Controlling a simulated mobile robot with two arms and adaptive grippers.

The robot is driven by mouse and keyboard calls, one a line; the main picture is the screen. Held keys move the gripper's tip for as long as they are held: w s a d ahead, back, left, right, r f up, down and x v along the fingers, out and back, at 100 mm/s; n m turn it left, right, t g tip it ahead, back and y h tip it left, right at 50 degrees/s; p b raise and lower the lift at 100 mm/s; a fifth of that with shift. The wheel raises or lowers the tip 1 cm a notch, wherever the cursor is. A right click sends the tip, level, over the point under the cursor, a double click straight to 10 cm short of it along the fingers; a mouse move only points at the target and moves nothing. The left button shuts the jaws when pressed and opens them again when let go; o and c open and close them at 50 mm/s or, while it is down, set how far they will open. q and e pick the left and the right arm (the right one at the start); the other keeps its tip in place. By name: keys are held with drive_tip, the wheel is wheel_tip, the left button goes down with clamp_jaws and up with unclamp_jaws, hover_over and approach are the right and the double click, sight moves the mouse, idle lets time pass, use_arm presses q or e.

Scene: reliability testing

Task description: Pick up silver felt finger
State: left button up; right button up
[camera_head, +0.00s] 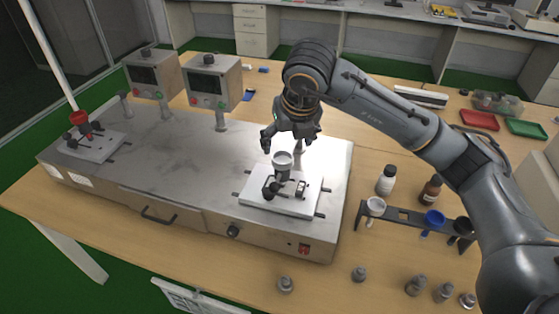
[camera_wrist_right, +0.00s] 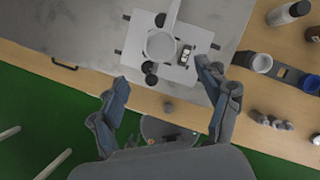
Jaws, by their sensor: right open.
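Several small silver metal pieces stand on the wooden table in front of the machine, one near its front edge (camera_head: 285,285), one farther right (camera_head: 358,273) and a group at the right (camera_head: 416,285). I cannot tell which one is the felt finger. A round pale cup-like part (camera_head: 282,158) sits on the clamp fixture at the machine's right end; it also shows in the right wrist view (camera_wrist_right: 160,45). My right gripper (camera_head: 290,138) is open and empty just above and behind this part. Its spread fingers frame the fixture in the right wrist view (camera_wrist_right: 162,75). My left gripper is out of view.
The grey machine (camera_head: 165,165) fills the left and middle, with two control boxes (camera_head: 213,80) at its back. A dark rack (camera_head: 405,215) with cups, a white bottle (camera_head: 386,180) and a brown bottle (camera_head: 431,189) stand right of it. Red (camera_head: 480,120) and green (camera_head: 526,129) trays lie behind.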

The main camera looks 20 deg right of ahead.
sight(282, 161)
drive_tip(key=p+x, duration=0.2)
drive_tip(key=x, duration=0.4)
drive_tip(key=shift+w+d, duration=0.15)
drive_tip(key=p+x, duration=0.1)
drive_tip(key=x, duration=0.2)
drive_tip(key=shift+w+f, duration=0.15)
drive_tip(key=shift+f, duration=0.15)
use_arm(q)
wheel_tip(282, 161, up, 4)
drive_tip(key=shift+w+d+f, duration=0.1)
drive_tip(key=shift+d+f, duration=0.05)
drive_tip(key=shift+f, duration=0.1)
use_arm(e)
drive_tip(key=c, duration=1.3)
